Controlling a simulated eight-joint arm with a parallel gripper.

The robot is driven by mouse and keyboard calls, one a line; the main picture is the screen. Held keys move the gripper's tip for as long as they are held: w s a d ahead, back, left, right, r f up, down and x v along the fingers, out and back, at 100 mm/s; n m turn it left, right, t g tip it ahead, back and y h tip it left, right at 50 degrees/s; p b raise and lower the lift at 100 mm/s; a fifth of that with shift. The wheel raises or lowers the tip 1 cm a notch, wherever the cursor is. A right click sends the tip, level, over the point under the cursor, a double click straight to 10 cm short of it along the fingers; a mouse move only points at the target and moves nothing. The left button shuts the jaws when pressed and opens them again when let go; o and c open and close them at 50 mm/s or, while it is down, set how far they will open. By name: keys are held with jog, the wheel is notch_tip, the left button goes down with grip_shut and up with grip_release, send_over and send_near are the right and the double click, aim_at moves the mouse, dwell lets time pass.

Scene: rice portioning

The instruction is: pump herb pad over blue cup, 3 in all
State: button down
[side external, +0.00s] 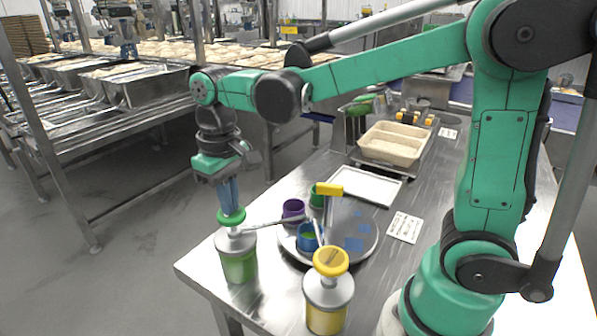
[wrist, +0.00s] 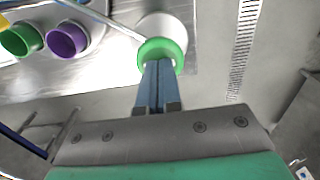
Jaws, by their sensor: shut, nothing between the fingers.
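The herb pump, a clear container with green contents (side external: 239,265) and a green ring-shaped pad (side external: 231,217) on top, stands at the table's front left corner. The pad also shows in the wrist view (wrist: 176,49). My gripper (side external: 230,207) points down with its blue fingers shut together and empty, their tips at the pad. In the wrist view the fingertips (wrist: 158,64) overlap the pad; whether they press it I cannot tell. The pump's thin spout reaches right toward the blue cup (side external: 307,243), which stands on a round grey tray (side external: 352,250). Some green shows inside the blue cup.
A purple cup (side external: 293,209) and a green cup (side external: 317,197) stand behind the blue cup. A yellow-topped pump (side external: 328,300) stands at the front. A white tray (side external: 365,187) and a bin of pale grains (side external: 393,143) lie farther back.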

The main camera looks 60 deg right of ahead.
jog(key=shift+f, duration=0.65)
jog(key=shift+r, duration=1.75)
notch_tip(320, 180, up, 6)
